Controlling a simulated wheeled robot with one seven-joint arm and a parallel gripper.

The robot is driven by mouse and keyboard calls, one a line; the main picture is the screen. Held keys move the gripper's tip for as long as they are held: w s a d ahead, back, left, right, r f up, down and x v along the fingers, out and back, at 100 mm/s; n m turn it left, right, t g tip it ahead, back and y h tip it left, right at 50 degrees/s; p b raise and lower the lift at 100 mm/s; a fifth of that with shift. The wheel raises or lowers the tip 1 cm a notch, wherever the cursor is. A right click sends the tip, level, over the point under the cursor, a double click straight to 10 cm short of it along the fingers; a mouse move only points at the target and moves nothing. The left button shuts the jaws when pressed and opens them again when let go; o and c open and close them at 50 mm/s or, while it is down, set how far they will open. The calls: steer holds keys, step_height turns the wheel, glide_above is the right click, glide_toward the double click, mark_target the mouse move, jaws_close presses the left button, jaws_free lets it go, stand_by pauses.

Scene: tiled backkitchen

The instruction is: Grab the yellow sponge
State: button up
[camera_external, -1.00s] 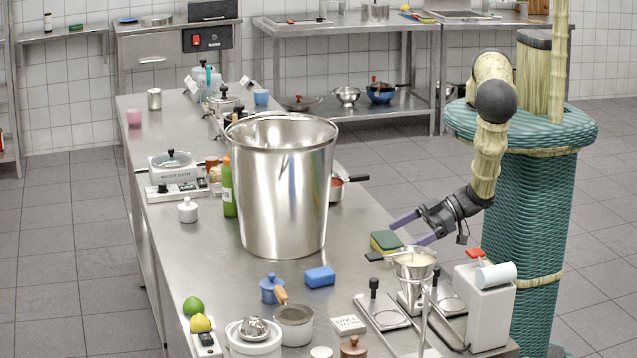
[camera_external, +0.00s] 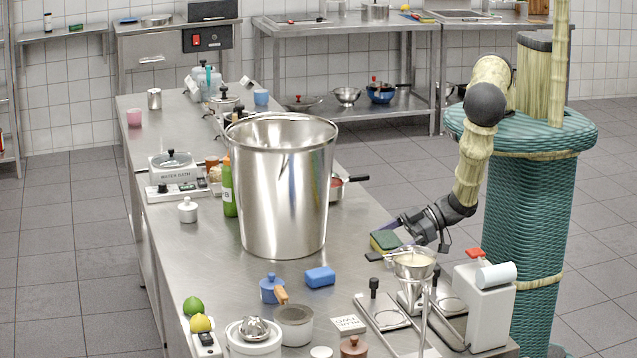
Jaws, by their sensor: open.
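The yellow sponge (camera_external: 384,246) has a dark green top layer. It lies near the right edge of the steel counter (camera_external: 300,302), behind a metal funnel on a stand. My gripper (camera_external: 400,234) is low at the sponge's right side, with a purple finger showing at the sponge's far side. The other finger is mostly hidden behind the funnel and a dark handle. The jaws are open, and I cannot tell whether a finger touches the sponge.
A large steel pot (camera_external: 282,190) stands left of the sponge. The funnel (camera_external: 414,264) and a white device (camera_external: 484,300) stand close in front. A blue sponge-like block (camera_external: 320,277) lies front left. Bare counter lies between the pot and the yellow sponge.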

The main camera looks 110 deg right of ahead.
mark_target(390, 238)
steer(key=c, duration=0.8)
steer(key=shift+o, duration=0.2)
steer(key=shift+r, duration=0.1)
steer(key=shift+r+b, duration=1.45)
steer(key=shift+r, duration=3.45)
